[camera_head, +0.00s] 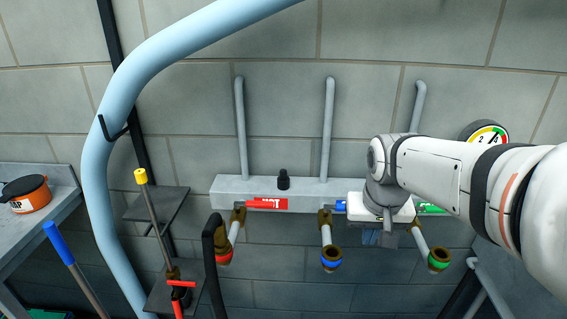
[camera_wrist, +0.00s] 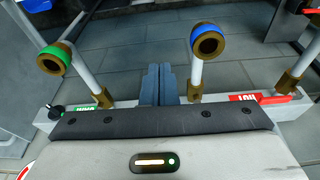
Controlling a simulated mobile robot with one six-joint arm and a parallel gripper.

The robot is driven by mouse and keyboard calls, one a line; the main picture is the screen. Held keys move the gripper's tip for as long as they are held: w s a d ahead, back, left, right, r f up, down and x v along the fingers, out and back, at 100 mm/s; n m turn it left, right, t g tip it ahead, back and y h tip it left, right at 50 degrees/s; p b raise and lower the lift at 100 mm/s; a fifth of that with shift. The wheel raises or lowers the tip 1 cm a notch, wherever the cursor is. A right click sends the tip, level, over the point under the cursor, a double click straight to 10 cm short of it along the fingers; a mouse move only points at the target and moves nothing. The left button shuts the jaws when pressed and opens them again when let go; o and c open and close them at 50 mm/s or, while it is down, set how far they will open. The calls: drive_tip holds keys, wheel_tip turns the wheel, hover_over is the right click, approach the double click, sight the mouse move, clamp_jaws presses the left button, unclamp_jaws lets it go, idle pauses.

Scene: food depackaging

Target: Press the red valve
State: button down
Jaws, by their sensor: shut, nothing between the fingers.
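A black knob (camera_head: 283,179) stands on the manifold. A thick light-blue pipe (camera_head: 97,165) curves at the left. A gauge (camera_head: 487,135) is behind my arm.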

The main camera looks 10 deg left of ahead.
drive_tip(key=w+a+r+p, duration=0.2)
drive_tip(key=w+a+r, duration=0.2)
drive_tip(key=w+a, duration=0.8)
drive_tip(key=t+p, duration=0.1)
drive_tip(key=p, duration=0.1)
approach(267, 193)
drive_tip(key=v, duration=0.4)
drive_tip(key=shift+r, duration=0.2)
drive_tip(key=shift+w+f, duration=0.1)
drive_tip(key=p+x, duration=0.1)
drive_tip(key=x, duration=0.9)
drive_tip(key=shift+f+p, duration=0.1)
drive_tip(key=shift+p, duration=0.2)
drive_tip(key=s, duration=0.4)
drive_tip(key=shift+p, duration=0.35)
drive_tip(key=shift+s+r, duration=0.1)
drive_tip(key=shift+r, duration=0.1)
